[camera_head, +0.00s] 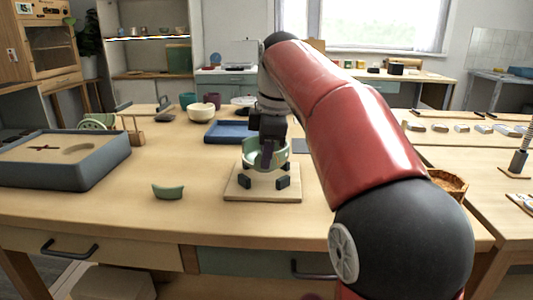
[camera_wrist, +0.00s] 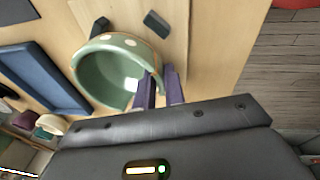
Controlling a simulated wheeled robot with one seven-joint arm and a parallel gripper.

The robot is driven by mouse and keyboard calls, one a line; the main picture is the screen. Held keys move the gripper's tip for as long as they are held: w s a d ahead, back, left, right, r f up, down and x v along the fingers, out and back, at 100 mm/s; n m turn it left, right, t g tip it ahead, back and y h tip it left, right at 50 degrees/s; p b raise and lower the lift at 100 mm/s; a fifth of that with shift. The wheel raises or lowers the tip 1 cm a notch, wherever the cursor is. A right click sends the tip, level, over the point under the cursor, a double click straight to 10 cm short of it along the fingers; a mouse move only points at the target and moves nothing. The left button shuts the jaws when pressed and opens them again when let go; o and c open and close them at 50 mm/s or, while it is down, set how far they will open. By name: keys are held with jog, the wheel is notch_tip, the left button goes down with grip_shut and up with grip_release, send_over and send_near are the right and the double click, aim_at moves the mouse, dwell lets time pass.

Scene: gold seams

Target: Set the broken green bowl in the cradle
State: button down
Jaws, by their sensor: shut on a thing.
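The broken green bowl (camera_head: 249,158) is over the cradle (camera_head: 235,191), a square wooden board with dark upright blocks around a pale centre. My gripper (camera_head: 266,158) points down and is shut on the bowl's wall at the near right. In the wrist view the bowl (camera_wrist: 88,75) shows its hollow inside, with pale spots on its rim, and the purple fingertips (camera_wrist: 160,88) pinch its edge. The cradle's board (camera_wrist: 172,22) and dark blocks lie beside it there. I cannot tell whether the bowl touches the cradle. A green shard (camera_head: 168,192) lies on the table left of the cradle.
A grey-blue sand tray (camera_head: 98,172) stands at the left. A blue tray (camera_head: 224,132), a cream bowl (camera_head: 201,113) and cups are behind the cradle. A wicker basket (camera_head: 449,183) is at the right, partly behind my arm. The table's front left is clear around the shard.

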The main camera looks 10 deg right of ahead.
jog(key=shift+s+b+x, duration=0.1)
jog(key=shift+b+x, duration=0.25)
jog(key=shift+x, duration=0.3)
jog(key=shift+s+b+x, duration=0.15)
jog(key=shift+b+x, duration=0.2)
jog(key=shift+x, duration=0.25)
dwell(1.3)
jog(key=shift+d+f, duration=0.1)
jog(key=c, duration=0.9)
grip_release()
jog(key=shift+p+v, duration=1.05)
jog(key=shift+p, duration=0.05)
jog(key=shift+w+r, duration=0.2)
jog(key=shift+r, duration=1.8)
